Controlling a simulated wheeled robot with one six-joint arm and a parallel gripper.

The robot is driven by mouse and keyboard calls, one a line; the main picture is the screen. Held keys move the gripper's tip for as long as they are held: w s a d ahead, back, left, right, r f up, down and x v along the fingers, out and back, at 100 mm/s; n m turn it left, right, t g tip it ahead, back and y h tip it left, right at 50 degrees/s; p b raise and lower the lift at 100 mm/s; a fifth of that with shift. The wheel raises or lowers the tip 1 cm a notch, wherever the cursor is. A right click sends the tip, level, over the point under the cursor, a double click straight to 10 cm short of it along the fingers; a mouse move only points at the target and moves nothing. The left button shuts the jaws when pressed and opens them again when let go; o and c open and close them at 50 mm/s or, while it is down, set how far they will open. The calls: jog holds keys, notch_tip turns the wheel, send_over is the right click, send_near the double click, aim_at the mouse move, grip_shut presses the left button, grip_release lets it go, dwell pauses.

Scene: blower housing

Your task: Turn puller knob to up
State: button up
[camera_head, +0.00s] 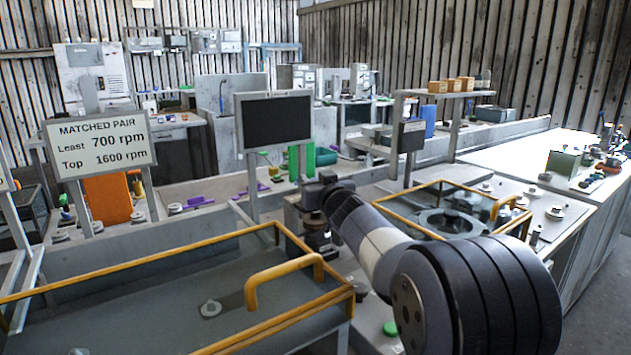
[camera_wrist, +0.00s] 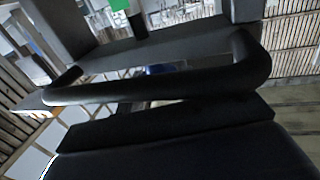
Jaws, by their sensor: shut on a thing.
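My gripper (camera_head: 320,240) points down at the bench between the two yellow-railed housings, in the middle of the head view. It is small and dark there, and its fingertips are hard to make out. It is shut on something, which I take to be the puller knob. The knob itself is hidden by the gripper and wrist, so its setting cannot be read. In the wrist view, dark bars and a black curved bar (camera_wrist: 160,88) fill most of the picture and hide what lies between the jaws.
A yellow-railed cover with a handle (camera_head: 285,275) stands at the front left. Another yellow-railed housing (camera_head: 450,220) stands right of my gripper. A dark screen on a post (camera_head: 274,122) rises behind it. A sign reading "MATCHED PAIR" (camera_head: 100,143) stands at left. A green button (camera_head: 390,328) is low in front.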

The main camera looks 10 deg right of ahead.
jog(key=shift+c, duration=1)
jog(key=y+p, duration=0.1)
jog(key=p, duration=0.2)
jog(key=shift+r+n, duration=0.3)
